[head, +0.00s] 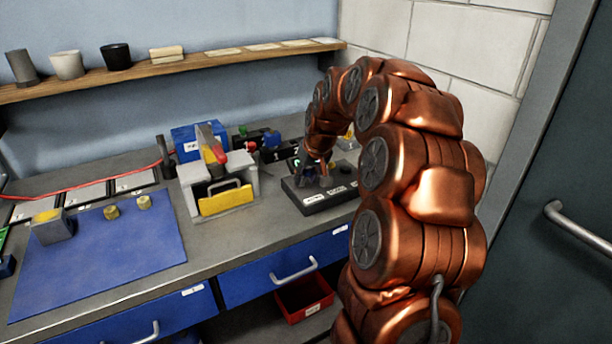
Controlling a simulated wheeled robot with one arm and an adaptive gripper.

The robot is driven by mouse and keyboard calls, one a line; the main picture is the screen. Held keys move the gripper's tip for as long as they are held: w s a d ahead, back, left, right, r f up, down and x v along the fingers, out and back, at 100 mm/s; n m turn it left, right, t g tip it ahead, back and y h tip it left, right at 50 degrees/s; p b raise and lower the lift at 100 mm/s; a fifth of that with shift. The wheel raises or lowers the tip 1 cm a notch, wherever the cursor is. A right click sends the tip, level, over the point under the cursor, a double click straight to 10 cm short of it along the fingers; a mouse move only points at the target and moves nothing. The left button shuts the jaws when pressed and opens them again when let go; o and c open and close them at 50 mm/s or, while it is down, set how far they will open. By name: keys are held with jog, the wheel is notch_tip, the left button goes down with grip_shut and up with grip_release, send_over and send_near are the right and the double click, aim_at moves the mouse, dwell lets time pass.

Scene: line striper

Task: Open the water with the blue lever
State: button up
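My copper arm reaches from the right over the bench. My gripper (319,172) points down at a dark control box (328,196) with small labels and a black knob. The arm and the small size hide whether its fingers touch the box or are open. A green light (296,163) glows beside the gripper. Behind the box, to its left, is a cluster of dark fittings (266,143) with red and green parts.
A grey machine (246,180) with a yellow front and red-tipped handle stands left of the control box. A blue mat (100,258) holds small yellow parts. A wooden shelf (180,66) runs above. Blue drawers (325,262) and a red bin (303,299) lie below.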

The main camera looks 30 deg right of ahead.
grip_shut()
